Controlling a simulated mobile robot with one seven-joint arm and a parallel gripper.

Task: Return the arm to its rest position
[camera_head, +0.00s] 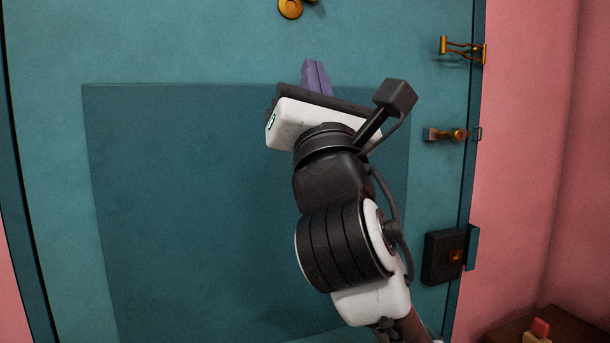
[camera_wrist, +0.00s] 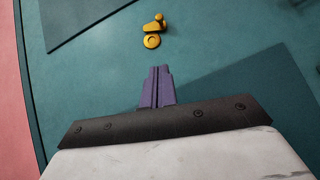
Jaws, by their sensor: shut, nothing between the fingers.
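My gripper (camera_head: 314,68) is raised in front of a teal door (camera_head: 230,45) in the head view. Its purple fingers are together with nothing between them. They also show shut in the wrist view (camera_wrist: 158,72), pointing towards the door's surface. The arm rises from the lower right of the head view, bent and extended. Any gap between the fingertips and the door cannot be judged exactly.
A brass fitting (camera_head: 290,8) sits on the door above my gripper. A brass latch (camera_head: 462,48), a bolt (camera_head: 450,134) and a dark lock box (camera_head: 443,257) line the right edge. A pink wall (camera_head: 530,150) and a brown surface (camera_head: 565,328) with a small block (camera_head: 540,330) are at right.

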